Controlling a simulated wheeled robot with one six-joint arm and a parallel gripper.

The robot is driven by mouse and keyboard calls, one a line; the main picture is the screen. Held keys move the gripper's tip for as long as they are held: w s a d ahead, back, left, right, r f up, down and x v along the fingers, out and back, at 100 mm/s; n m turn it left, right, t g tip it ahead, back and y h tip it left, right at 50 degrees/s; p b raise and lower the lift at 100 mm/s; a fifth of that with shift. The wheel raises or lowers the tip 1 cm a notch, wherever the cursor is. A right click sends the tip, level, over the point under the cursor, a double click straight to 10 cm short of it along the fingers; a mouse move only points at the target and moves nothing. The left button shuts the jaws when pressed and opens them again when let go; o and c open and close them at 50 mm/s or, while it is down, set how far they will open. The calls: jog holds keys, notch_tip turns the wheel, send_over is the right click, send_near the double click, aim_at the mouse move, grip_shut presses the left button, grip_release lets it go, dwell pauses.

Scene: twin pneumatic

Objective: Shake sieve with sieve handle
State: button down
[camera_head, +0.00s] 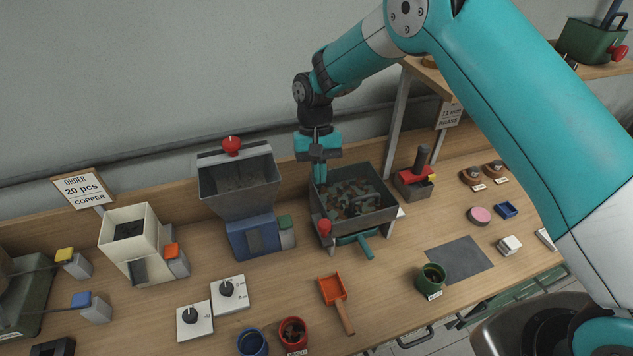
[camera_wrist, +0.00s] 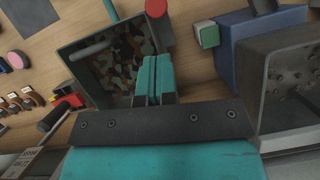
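The sieve (camera_head: 391,214) is a dark grey open box holding a mottled layer of brown, green and pale bits; it also shows in the wrist view (camera_wrist: 72,72). A teal handle (camera_head: 366,249) sticks out at its front, and a red knob (camera_head: 324,227) sits at its front left corner. The knob also shows in the wrist view (camera_wrist: 156,8). My gripper (camera_head: 320,178) points down at the sieve's left side, behind the red knob and apart from it. Its teal fingers (camera_wrist: 154,62) are together with only a thin line between them. Nothing shows held; the tips' contact with the sieve is unclear.
A grey hopper on a blue base (camera_head: 252,235) stands just left of the sieve. A red device with a dark post (camera_head: 415,183) stands close on the right. An orange scoop (camera_head: 333,290) and a green cup (camera_head: 431,280) lie in front. A shelf post (camera_head: 398,115) rises behind.

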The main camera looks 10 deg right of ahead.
jog(key=c, duration=1.5)
grip_release()
jog(key=shift+w+r, duration=0.2)
jog(key=shift+r, duration=0.2)
jog(key=shift+c, duration=0.2)
jog(key=o, duration=0.4)
jog(key=shift+w+d+r+m+b, duration=0.1)
jog(key=shift+w+d+m+b, duration=0.1)
jog(key=shift+m+b, duration=0.4)
jog(key=shift+c, duration=0.2)
jog(key=o, duration=0.4)
jog(key=d+m+b, duration=0.1)
jog(key=b, duration=0.1)
jog(key=r+m+y+b, duration=0.1)
jog(key=b, duration=0.2)
jog(key=shift+d+r+m+y, duration=0.25)
jog(key=shift+d+m+y, duration=0.05)
jog(key=shift+d, duration=0.1)
notch_tip(320, 180, up, 3)
jog(key=d+m+y+b, duration=0.1)
jog(key=d+m+b, duration=0.1)
jog(key=m+b, duration=0.15)
jog(key=p, duration=0.2)
send_near(325, 223)
jog(key=shift+t, duration=0.3)
jog(key=x, duration=0.9)
jog(key=shift+s+a+f, duration=0.1)
jog(key=shift+s+f, duration=0.05)
jog(key=shift+s, duration=0.15)
